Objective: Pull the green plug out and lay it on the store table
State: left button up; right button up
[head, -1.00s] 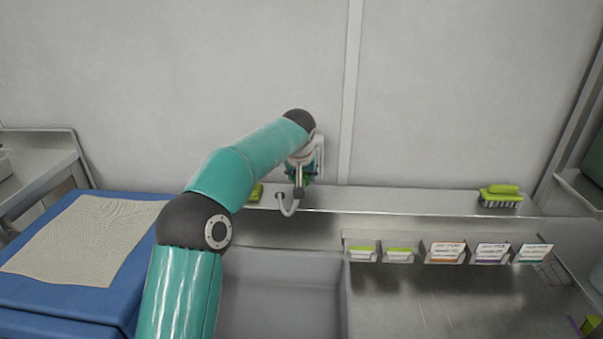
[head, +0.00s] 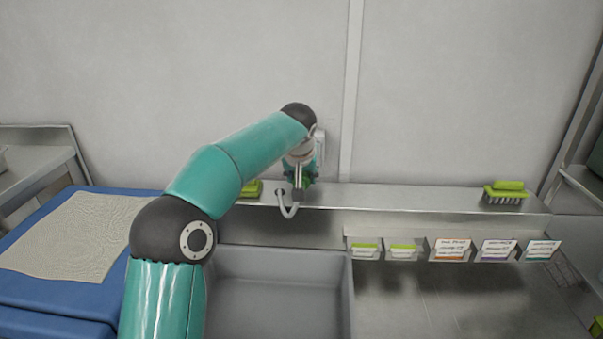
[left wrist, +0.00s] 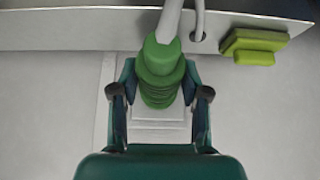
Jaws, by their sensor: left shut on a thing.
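The green plug (left wrist: 162,75) is ribbed and sits between the fingers of my left gripper (left wrist: 160,93) in the left wrist view. The gripper is shut on it. A thick grey cable (left wrist: 170,18) runs from the plug toward the shelf. A white wall socket plate (left wrist: 160,125) lies behind the plug; I cannot tell whether the plug is still seated in it. In the head view my left gripper (head: 300,172) is by the white plate (head: 319,148) on the wall, and my arm partly hides the plug. My right gripper is not in view. I cannot tell which surface is the store table.
A steel shelf (head: 400,197) runs along the wall, with a green brush (head: 506,193) at right and a green item (head: 251,188) near the gripper. A grey basin (head: 280,290) lies below. A blue surface (head: 40,300) with a beige cloth (head: 70,235) is at left.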

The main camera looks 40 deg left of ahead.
pick_arm(q)
jog(key=s+b, duration=0.1)
jog(key=s+d+b, duration=0.1)
jog(key=shift+s+d+r+b, duration=0.1)
jog(key=shift+s+d+b, duration=0.2)
dwell(0.4)
